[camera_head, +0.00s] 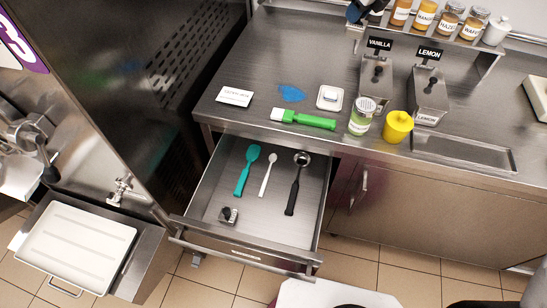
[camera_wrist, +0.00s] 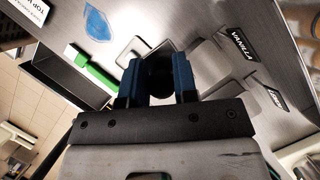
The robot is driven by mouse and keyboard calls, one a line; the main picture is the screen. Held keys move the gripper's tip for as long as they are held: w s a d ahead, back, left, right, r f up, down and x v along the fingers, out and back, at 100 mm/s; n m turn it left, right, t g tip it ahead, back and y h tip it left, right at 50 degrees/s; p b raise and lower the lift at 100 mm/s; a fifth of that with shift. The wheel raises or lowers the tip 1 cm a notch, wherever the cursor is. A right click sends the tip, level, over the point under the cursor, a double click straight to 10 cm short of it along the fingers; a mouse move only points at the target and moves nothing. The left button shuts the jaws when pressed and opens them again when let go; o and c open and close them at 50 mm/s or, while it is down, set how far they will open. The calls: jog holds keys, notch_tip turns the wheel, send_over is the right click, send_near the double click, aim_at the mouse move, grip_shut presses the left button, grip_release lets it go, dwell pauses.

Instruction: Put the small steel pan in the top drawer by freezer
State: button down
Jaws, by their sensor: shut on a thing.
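My gripper (camera_wrist: 158,72) has blue fingers shut on a dark round thing (camera_wrist: 159,84) in the wrist view; the fingers hide most of it, and I cannot tell whether it belongs to a small steel pan. In the head view, only the end of my gripper (camera_head: 357,12) shows at the top edge, above the counter's back shelf. The top drawer (camera_head: 247,244) is pulled open below the counter, beside the tall dark freezer (camera_head: 120,85). Inside lie a teal spatula (camera_head: 246,170), a white spoon (camera_head: 267,175), a black-handled scoop (camera_head: 294,185) and a small black-knobbed steel piece (camera_head: 228,215).
On the counter (camera_head: 270,60) are a green-handled tool (camera_head: 312,121), white dish (camera_head: 330,97), glass shaker (camera_head: 362,116), yellow container (camera_head: 398,127), and steel vanilla (camera_head: 375,80) and lemon (camera_head: 429,97) containers. Several jars (camera_head: 425,16) line the shelf. The drawer's right front has bare floor.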

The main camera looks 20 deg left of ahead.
notch_tip(320, 180, up, 2)
jog(key=shift+r, duration=0.1)
jog(key=shift+s+a+r, duration=0.15)
jog(key=shift+s+r, duration=0.05)
jog(key=shift+s+a+n, duration=0.25)
jog(key=shift+n, duration=0.05)
jog(key=s+a+n+g, duration=0.2)
jog(key=s+a+n, duration=0.2)
jog(key=s+n, duration=0.25)
jog(key=s+a+n+g+h, duration=0.1)
jog(key=s+a+n+g, duration=0.15)
jog(key=s+n, duration=0.4)
jog(key=s+a+n+g, duration=0.2)
jog(key=s+a+n, duration=0.25)
jog(key=s, duration=0.45)
jog(key=s+d+n+t+h, duration=0.2)
jog(key=s+n+h, duration=0.5)
jog(key=s+n, duration=1.45)
notch_tip(320, 180, down, 38)
jog(key=s+m, duration=0.1)
jog(key=m, duration=0.1)
jog(key=shift+s+a, duration=0.15)
jog(key=shift+s, duration=0.25)
jog(key=shift+f+g, duration=0.2)
jog(key=shift+g, duration=0.05)
